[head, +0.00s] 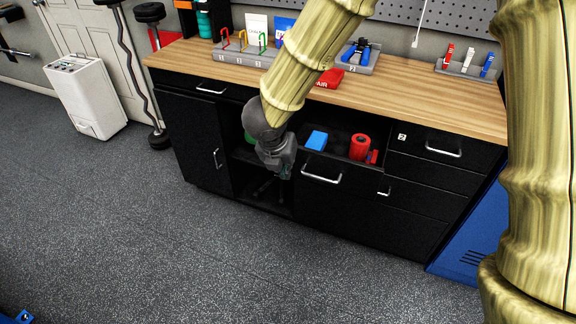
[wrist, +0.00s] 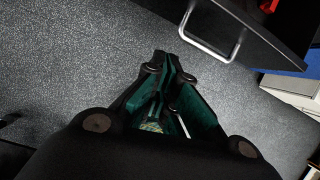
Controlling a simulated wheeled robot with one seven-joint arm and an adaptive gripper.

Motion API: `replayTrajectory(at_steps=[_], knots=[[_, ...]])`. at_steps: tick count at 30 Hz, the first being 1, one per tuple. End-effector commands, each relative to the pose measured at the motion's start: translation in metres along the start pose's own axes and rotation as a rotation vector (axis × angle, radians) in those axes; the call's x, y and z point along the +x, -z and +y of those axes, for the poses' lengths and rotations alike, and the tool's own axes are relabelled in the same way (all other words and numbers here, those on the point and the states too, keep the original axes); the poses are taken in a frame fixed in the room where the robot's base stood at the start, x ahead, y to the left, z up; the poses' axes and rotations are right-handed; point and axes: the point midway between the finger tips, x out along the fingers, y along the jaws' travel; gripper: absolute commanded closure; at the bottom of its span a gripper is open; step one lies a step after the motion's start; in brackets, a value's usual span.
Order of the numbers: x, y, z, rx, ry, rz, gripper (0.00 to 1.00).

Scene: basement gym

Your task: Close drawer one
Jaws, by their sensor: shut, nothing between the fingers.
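An open black drawer (head: 311,187) stands out from the bench cabinet, with a silver bar handle (head: 322,174) on its front. I cannot read a number on it. A blue box (head: 316,140) and a red cylinder (head: 359,147) sit inside. In the wrist view the handle (wrist: 212,45) is at the top, right of my fingers, with the dark drawer front (wrist: 255,40) beside it. My gripper (head: 284,174) is shut and empty, left of the drawer front. Its closed fingertips (wrist: 163,62) show over the floor, apart from the handle. My arm hides part of the drawer's left side.
A drawer labelled 2 (head: 432,146) is shut at the right. The wooden bench top (head: 425,98) carries tool holders and a red box (head: 329,79). A blue cabinet (head: 468,240) stands at the right end. The grey floor (head: 230,260) in front is clear.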

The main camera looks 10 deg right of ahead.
Motion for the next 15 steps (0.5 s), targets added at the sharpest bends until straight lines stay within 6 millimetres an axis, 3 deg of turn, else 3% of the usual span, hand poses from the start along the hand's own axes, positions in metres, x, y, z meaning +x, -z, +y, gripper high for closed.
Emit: replayTrajectory(at_steps=[3, 7, 15], knots=[[-0.013, -0.003, 0.011, 0.118, -0.017, 0.006, 1.00], [-0.015, -0.003, 0.016, 0.162, -0.023, 0.011, 1.00], [0.020, -0.001, 0.017, 0.158, -0.021, 0.014, 1.00]])
